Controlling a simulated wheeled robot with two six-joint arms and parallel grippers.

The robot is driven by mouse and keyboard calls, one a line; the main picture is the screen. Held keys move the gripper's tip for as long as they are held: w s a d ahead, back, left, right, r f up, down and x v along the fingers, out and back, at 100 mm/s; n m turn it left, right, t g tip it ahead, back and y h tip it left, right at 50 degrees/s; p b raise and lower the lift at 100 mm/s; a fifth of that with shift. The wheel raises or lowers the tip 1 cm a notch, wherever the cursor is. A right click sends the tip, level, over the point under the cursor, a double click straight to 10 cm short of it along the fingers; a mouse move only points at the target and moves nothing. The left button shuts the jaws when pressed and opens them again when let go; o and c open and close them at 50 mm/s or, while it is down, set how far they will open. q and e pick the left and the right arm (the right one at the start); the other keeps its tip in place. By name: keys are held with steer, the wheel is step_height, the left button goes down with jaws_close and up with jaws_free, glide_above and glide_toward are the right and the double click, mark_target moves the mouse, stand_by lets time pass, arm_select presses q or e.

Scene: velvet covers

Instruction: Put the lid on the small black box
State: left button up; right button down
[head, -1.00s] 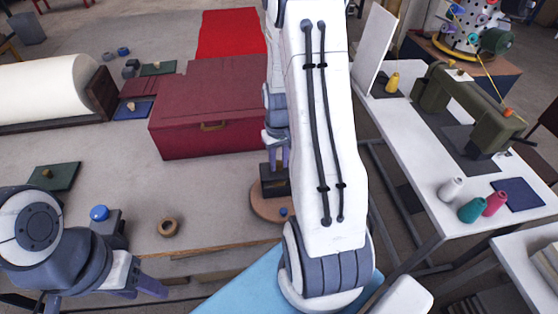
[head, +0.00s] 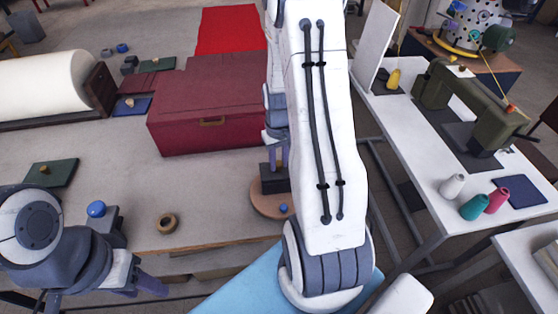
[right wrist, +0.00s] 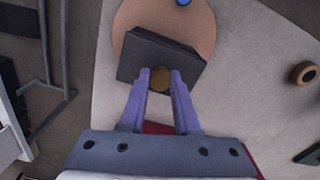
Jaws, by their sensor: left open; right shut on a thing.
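My right gripper (head: 277,159) points down and is shut on a small brass knob (right wrist: 160,79), which shows between its fingertips in the right wrist view. Below the knob is the dark square lid (right wrist: 150,52). In the head view the small black box (head: 274,184) stands on a round brown board (head: 262,205), directly under this gripper; my arm hides part of it. I cannot tell whether the lid touches the box's rim all round. My left gripper (head: 140,283) is open and empty at the lower left, near the table's front edge.
A large dark red box (head: 205,115) stands behind. A blue ball-shaped knob (head: 96,209) tops a grey block near my left gripper. A brown ring (head: 167,222) and a green plate with a knob (head: 52,172) lie on the table. A sewing machine (head: 465,105) stands on the right table.

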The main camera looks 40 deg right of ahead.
steer(key=shift+f+b, duration=0.35)
steer(key=shift+f, duration=0.2)
steer(key=c, duration=0.6)
jaws_free()
steer(key=shift+o, duration=0.2)
step_height(320, 180, up, 11)
steer(key=b, duration=0.1)
steer(key=shift+f+b, duration=0.2)
steer(key=shift+b, duration=0.2)
steer(key=shift+a, duration=0.1)
steer(key=s+a+r+n+b, duration=0.15)
steer(key=a+n, duration=0.35)
steer(key=a, duration=1.4)
steer(key=s+a+f+n+y+b, duration=0.1)
steer(key=s+a+n, duration=0.4)
steer(key=s+a, duration=0.6)
steer(key=s+b, duration=0.1)
steer(key=s, duration=0.2)
steer(key=shift+s+a+f+n, duration=0.2)
steer(key=shift+s+a+n, duration=0.1)
steer(key=shift+s, duration=0.1)
